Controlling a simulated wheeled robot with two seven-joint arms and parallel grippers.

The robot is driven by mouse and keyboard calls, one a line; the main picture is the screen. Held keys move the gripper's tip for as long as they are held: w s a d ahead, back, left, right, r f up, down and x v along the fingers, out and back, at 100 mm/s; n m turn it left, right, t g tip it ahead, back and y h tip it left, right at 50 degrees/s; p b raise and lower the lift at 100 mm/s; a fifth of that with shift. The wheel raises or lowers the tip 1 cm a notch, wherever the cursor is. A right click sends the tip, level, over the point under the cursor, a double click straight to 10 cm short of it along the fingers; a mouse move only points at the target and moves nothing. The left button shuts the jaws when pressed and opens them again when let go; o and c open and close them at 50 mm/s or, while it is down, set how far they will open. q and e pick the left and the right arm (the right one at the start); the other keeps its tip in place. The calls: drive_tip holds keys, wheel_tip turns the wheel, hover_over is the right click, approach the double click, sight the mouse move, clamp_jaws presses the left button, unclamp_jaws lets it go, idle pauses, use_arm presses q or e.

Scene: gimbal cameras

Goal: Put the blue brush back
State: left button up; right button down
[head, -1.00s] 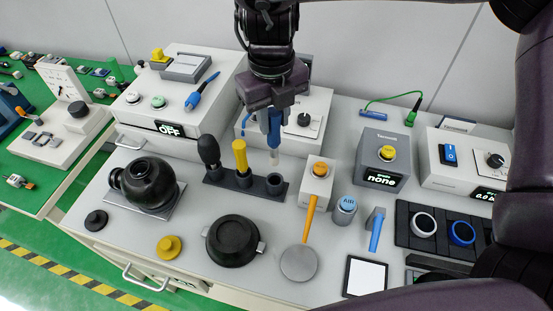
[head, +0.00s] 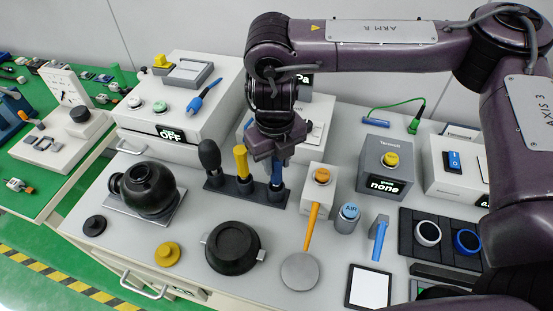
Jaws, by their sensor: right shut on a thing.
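The blue brush (head: 277,172) is upright in the head view, with its lower end down in the right-hand hole of the dark brush holder (head: 224,187). My right gripper (head: 279,152) comes down from above and is shut on the top of the brush, hiding part of its handle. A yellow-handled brush (head: 241,160) stands in the middle hole and a black brush (head: 210,157) in the left hole. My left gripper is not in view.
A black pot (head: 232,247) and an orange-handled round tool (head: 301,268) lie in front of the holder. A box with an orange button (head: 322,176) stands close to its right. White instrument boxes are behind.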

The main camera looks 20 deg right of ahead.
drive_tip(key=shift+f, duration=0.15)
drive_tip(key=c, duration=1.1)
unclamp_jaws()
drive_tip(key=r, duration=0.6)
drive_tip(key=r+p, duration=0.1)
drive_tip(key=r, duration=0.5)
drive_tip(key=shift+s+a+r, duration=0.15)
drive_tip(key=shift+s+a, duration=0.05)
